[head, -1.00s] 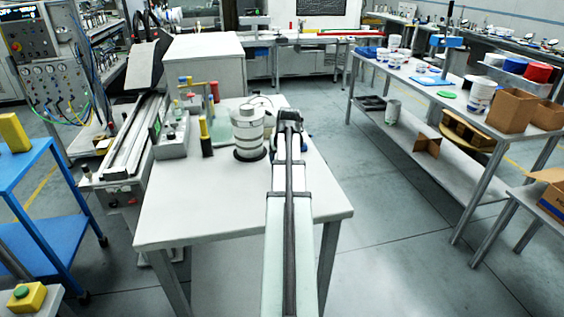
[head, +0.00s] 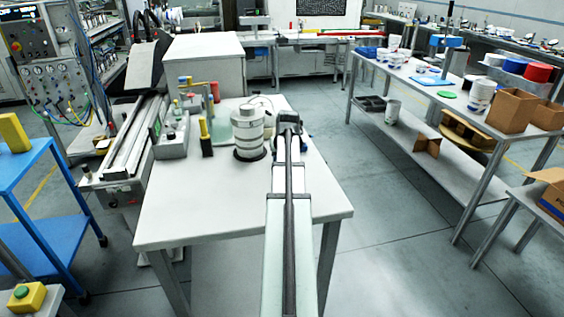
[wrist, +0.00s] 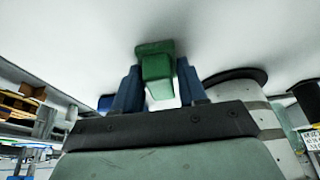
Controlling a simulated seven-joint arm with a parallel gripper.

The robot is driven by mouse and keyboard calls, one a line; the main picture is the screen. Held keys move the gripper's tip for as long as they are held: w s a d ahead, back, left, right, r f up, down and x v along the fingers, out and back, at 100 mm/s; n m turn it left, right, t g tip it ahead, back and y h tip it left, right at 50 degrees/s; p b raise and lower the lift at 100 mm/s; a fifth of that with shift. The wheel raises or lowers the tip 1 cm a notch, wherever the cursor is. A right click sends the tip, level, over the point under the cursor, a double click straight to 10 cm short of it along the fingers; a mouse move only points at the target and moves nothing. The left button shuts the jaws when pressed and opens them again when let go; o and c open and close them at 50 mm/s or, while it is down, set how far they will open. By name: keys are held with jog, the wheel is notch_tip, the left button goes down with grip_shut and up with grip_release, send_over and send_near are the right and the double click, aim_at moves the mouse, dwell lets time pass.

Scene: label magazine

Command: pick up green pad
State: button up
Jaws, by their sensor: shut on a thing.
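The green pad (wrist: 155,62) shows in the wrist view as a small green block between the two blue fingers of my gripper (wrist: 160,85). My gripper is shut on it, with a finger against each side. The pad is close to the white table top; I cannot tell whether it still touches it. In the head view my arm hides the gripper and the pad.
A white banded cylinder (head: 248,133) on a dark round base stands just left of my arm on the white table (head: 180,220). A black post with a yellow top (head: 205,138) stands further left. The table's front is clear.

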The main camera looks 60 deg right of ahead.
jog(key=shift+r, duration=5)
